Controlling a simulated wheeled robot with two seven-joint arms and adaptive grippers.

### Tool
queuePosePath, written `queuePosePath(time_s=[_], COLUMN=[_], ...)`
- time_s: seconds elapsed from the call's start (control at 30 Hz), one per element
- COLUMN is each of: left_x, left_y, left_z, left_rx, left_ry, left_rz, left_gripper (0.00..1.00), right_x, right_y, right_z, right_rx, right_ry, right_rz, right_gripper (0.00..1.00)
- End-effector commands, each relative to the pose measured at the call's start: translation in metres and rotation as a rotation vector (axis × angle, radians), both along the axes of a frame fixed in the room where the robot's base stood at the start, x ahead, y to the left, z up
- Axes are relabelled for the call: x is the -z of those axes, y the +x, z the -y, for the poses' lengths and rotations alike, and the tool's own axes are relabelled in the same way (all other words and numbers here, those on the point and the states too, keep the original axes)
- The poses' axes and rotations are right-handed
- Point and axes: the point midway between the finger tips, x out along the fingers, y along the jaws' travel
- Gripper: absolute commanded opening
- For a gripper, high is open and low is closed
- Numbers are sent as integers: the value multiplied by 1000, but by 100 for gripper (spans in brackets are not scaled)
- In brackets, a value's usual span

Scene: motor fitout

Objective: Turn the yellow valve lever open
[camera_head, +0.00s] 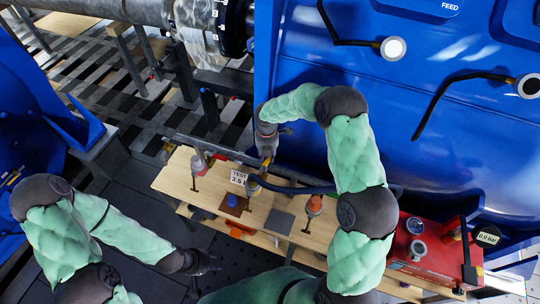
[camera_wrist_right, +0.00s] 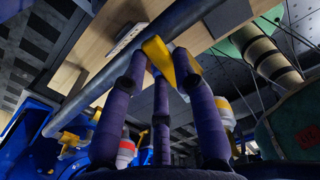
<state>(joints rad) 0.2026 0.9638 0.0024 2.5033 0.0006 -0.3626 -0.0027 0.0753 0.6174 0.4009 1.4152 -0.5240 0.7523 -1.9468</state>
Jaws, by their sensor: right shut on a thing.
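The yellow valve lever (camera_head: 266,163) is at the tip of my right gripper (camera_head: 266,157), above the wooden bench near the blue machine. In the right wrist view, the yellow lever (camera_wrist_right: 157,57) sits between the dark fingers of my right gripper (camera_wrist_right: 162,68), which is shut on it. The lever lies close beside a grey pipe (camera_wrist_right: 85,100). The valve body behind it is partly hidden by the fingers. My left gripper (camera_head: 208,262) is low and left, away from the lever; its dark fingers are too small to read.
The wooden bench (camera_head: 180,175) carries a small sign reading "TEST" (camera_head: 239,178), a dark square pad (camera_head: 279,221) and several orange-and-grey fittings. A dark hose (camera_head: 305,189) runs right from near the lever.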

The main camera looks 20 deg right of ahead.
Motion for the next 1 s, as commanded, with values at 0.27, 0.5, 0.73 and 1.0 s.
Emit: queuePosePath(time_s=[0.27, 0.5, 0.73, 1.0], left_x=[-6, -7, -6, -7], left_y=[0, 0, 0, 0], left_z=[0, 0, 0, 0], left_rx=[0, 0, 0, 0], left_ry=[0, 0, 0, 0], left_rz=[0, 0, 0, 0], left_gripper=[40, 40, 40, 40], right_x=[-1, -1, -1, -1], right_y=[6, 8, 8, 8], right_z=[-6, -7, -8, -8], right_rx=[-123, -161, -167, -167], right_ry=[0, 0, -1, 0], right_rz=[3, 3, 3, 4], right_gripper=[0, 0, 0, 53])
